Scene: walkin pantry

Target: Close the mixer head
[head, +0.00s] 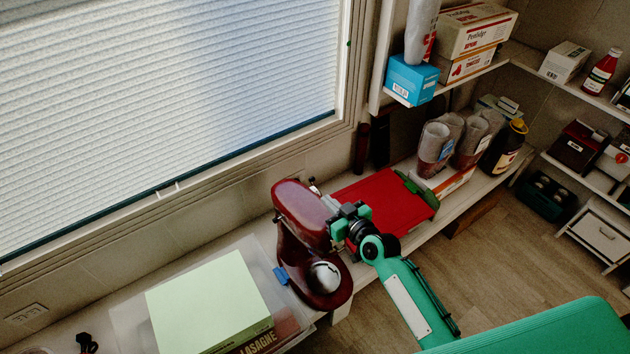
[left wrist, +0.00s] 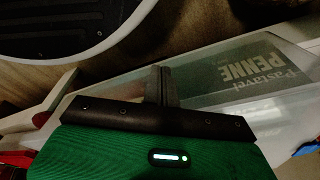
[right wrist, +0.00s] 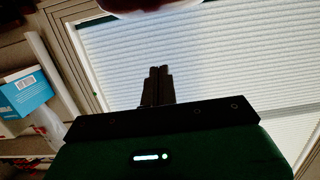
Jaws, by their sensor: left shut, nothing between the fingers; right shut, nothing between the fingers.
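The dark red stand mixer (head: 322,292) stands on the counter below the window. Its head (head: 300,212) is tilted up, above a shiny metal bowl (head: 325,277). My right gripper (head: 336,226) is just right of the raised head; whether it touches the head is unclear. In the right wrist view my right gripper (right wrist: 157,85) is shut and empty, with a pale, red-edged surface beyond its tips at the top, perhaps the mixer head. My left gripper (left wrist: 163,85) shows only in the left wrist view, shut and empty.
A pale green box (head: 208,295) lies left of the mixer. Cups (head: 433,142) and a dark bottle (head: 503,148) stand further right. In the left wrist view a penne package (left wrist: 255,80) is beyond my left gripper.

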